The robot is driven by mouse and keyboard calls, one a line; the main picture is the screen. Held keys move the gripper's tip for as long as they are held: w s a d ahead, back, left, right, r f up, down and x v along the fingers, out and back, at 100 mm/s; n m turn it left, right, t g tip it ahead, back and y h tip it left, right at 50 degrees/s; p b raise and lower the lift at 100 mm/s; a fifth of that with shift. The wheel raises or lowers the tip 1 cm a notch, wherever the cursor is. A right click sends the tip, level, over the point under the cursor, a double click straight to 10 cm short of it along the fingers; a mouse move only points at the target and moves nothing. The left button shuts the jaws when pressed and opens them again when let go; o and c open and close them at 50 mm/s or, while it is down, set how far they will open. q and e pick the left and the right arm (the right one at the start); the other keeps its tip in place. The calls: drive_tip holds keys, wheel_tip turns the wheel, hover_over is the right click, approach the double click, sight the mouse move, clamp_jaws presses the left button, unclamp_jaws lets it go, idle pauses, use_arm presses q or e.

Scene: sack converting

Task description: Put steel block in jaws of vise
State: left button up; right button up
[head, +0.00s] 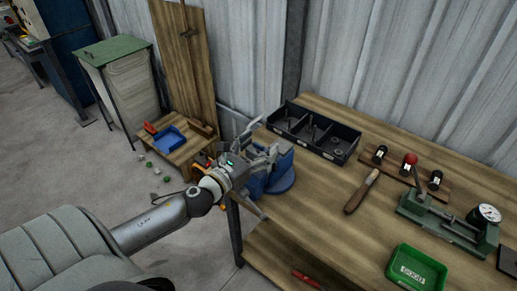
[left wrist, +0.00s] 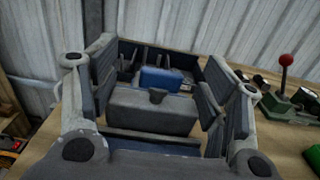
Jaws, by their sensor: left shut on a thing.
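My left gripper (head: 258,157) is over the blue vise (head: 282,183) at the near left corner of the workbench. In the left wrist view, the gripper (left wrist: 160,90) has a finger on each side of a grey block with a dark round spot on top, which looks like the steel block (left wrist: 135,115). The gripper is shut on it. A blue part of the vise (left wrist: 162,80) shows just beyond the block. My right gripper is not in view.
A black divided tray (head: 340,147) stands behind the vise. A wooden-handled tool (head: 363,190), a green fixture with a dial (head: 450,222) and a green bin (head: 416,270) are farther right. A low wooden stand with a blue tray (head: 168,140) is left of the bench.

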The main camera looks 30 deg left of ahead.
use_arm(q)
drive_tip(key=shift+f, duration=0.1)
drive_tip(key=o, duration=1.8)
drive_tip(key=shift+s, duration=0.55)
drive_tip(key=s+b, duration=0.4)
drive_tip(key=s, duration=0.7)
drive_tip(key=shift+a, duration=0.45)
